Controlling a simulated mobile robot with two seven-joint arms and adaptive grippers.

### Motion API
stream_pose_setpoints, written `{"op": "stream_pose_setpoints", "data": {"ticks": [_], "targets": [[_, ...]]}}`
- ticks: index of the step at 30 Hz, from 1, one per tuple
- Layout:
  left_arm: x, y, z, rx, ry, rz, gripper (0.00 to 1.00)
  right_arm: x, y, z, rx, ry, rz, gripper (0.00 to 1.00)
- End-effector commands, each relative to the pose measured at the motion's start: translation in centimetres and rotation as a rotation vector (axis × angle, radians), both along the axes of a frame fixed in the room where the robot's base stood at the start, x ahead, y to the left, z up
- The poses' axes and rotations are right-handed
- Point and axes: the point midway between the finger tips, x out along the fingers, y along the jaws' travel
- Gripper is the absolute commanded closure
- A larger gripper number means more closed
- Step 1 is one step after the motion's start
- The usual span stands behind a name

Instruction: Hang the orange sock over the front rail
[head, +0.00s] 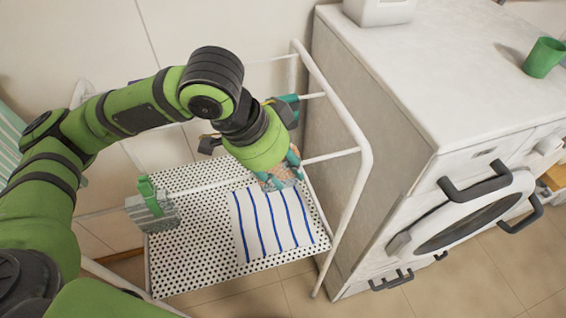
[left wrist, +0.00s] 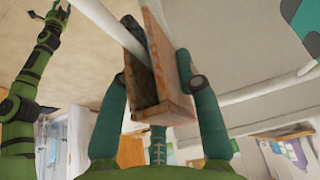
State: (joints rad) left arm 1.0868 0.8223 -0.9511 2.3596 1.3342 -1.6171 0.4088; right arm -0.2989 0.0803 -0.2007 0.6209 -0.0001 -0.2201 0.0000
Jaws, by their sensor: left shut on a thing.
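The orange sock (left wrist: 168,72) is between my left gripper's teal fingers (left wrist: 155,72) in the left wrist view. It looks folded, with an orange side and a dark side. The white front rail (left wrist: 112,28) runs up to it and appears to pass between its two sides. In the head view, my left gripper (head: 280,168) is low at the front rail (head: 332,156), shut on the sock (head: 276,182), which is mostly hidden behind the gripper and wrist. A small part of my other arm's gripper (left wrist: 58,10) shows at the upper left of the left wrist view.
A grey sock with a green part (head: 152,208) hangs farther left on the front rail. A teal sock (head: 288,98) is on the rail behind. A striped cloth (head: 270,225) lies on the dotted shelf (head: 195,265). A white washer (head: 380,160) stands close right.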

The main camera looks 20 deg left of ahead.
Motion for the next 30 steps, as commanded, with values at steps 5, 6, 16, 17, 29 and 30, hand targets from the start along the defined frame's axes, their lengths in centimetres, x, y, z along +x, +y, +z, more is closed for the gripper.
{"op": "stream_pose_setpoints", "data": {"ticks": [5, 6, 16, 17, 29, 30], "targets": [[0.0, 0.0, -1.3, 0.001, 0.001, 0.0, 0.99, -0.1, 0.0, -0.6, 0.0, 0.001, 0.0, 0.6], [0.0, 0.0, -1.5, 0.001, 0.001, 0.0, 0.99, -0.1, 0.0, -0.7, 0.0, 0.001, 0.0, 0.6], [0.0, 0.0, -2.6, 0.0, -0.001, 0.0, 0.99, -0.1, -0.1, -1.2, 0.0, 0.002, 0.0, 0.6], [0.0, 0.0, -2.6, 0.0, -0.001, 0.0, 0.99, -0.1, -0.1, -1.2, 0.0, 0.002, 0.0, 0.6], [0.0, 0.0, -2.6, 0.001, -0.001, 0.0, 0.43, -0.1, -0.1, -1.2, -0.002, 0.003, -0.001, 0.6], [0.0, 0.0, -2.6, 0.001, -0.001, 0.0, 0.4, -0.1, -0.1, -1.2, -0.002, 0.003, -0.001, 0.6]]}}
